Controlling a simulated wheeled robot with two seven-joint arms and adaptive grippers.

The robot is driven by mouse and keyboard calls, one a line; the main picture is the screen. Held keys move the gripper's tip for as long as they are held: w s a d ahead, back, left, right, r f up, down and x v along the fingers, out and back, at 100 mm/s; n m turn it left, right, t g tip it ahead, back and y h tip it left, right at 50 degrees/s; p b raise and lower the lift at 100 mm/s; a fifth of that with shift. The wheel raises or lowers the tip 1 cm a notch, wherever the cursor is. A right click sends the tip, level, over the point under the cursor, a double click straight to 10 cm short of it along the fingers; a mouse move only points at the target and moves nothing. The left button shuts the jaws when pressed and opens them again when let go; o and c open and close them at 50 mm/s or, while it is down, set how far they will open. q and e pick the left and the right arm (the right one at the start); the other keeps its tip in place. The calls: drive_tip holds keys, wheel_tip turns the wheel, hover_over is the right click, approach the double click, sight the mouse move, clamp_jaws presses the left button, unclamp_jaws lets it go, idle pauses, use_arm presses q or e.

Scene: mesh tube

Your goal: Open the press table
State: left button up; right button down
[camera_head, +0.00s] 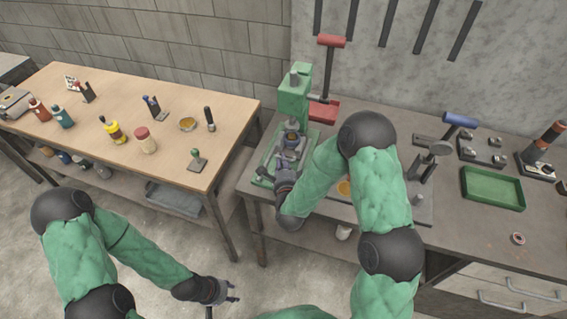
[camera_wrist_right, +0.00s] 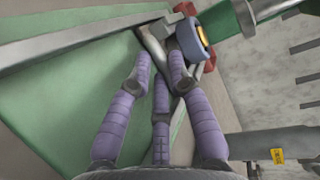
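The green press (camera_head: 294,97) stands on the grey workbench against the wall. A red-ended lever rises at its right, and its flat green base (camera_head: 262,163) lies in front. My right gripper (camera_head: 288,158) is over the base, in front of the column. In the right wrist view its purple fingers (camera_wrist_right: 160,65) reach towards a grey metal bar (camera_wrist_right: 150,45); whether they touch or clasp it I cannot tell. A round grey part (camera_wrist_right: 191,40) with a yellow centre is just beyond. My left gripper (camera_head: 231,292) hangs low over the floor, its fingers apart and empty.
A wooden table (camera_head: 90,140) at left holds bottles and small tools. The floor between the tables is clear.

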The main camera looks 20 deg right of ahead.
drive_tip(key=s+a, duration=0.2)
drive_tip(key=s+a+b, duration=0.1)
drive_tip(key=s, duration=0.2)
drive_tip(key=s+a, duration=0.2)
drive_tip(key=s, duration=0.1)
drive_tip(key=shift+s+a+b, duration=0.15)
drive_tip(key=shift+a+b, duration=0.2)
drive_tip(key=c, duration=1.4)
unclamp_jaws()
drive_tip(key=v, duration=1.2)
